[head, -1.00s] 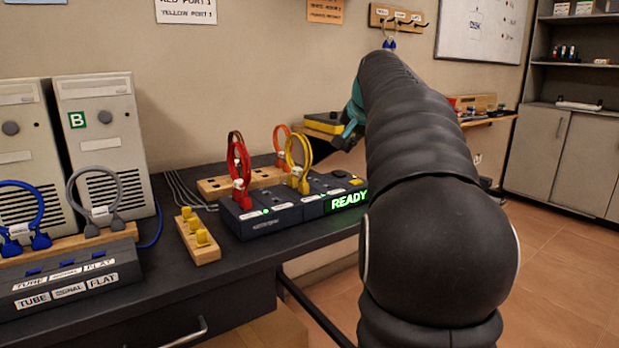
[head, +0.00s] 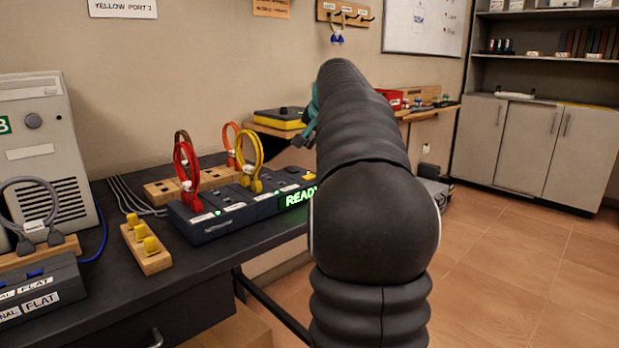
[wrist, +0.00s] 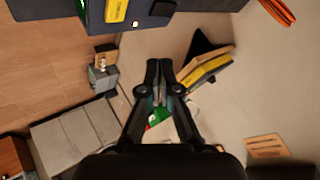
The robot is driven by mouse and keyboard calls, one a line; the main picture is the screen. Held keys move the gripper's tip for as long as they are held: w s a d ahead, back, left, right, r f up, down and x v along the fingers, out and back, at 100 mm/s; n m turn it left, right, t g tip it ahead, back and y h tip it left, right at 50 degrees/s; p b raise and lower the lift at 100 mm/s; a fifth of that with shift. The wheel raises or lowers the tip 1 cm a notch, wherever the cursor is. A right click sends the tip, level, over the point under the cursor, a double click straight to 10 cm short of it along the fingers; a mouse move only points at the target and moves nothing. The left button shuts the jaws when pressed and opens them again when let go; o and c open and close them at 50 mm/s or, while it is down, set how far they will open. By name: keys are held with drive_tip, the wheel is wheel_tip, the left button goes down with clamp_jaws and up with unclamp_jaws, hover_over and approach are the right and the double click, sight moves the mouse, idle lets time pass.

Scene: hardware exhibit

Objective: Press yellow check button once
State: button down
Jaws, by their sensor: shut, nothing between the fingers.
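The dark console (head: 215,226) stands on the desk with its green READY display (head: 298,197) lit. A small yellow button (head: 309,177) sits on top at its right end. Part of the console shows at the top of the wrist view, with a yellow labelled patch (wrist: 117,10); I cannot read its label. My gripper (wrist: 159,72) is shut and empty. In the head view my gripper (head: 299,141) is partly hidden by my arm. It appears above and beyond the console's right end, apart from the button.
Red and yellow cable loops (head: 250,160) rise from the console. A wooden block with yellow plugs (head: 147,248) lies to its left. A yellow and black box (head: 280,118) stands on a wall shelf behind. Open floor (head: 520,270) lies to the right.

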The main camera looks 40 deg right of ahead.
drive_tip(key=b, duration=0.4)
approach(306, 174)
drive_tip(key=shift+x, duration=1.95)
drive_tip(key=shift+w+r, duration=0.1)
drive_tip(key=shift+w, duration=0.05)
drive_tip(key=shift+f, duration=0.3)
drive_tip(key=shift+f+b, duration=0.5)
drive_tip(key=shift+r, duration=0.1)
drive_tip(key=shift+r+p, duration=0.8)
drive_tip(key=shift+p, duration=0.05)
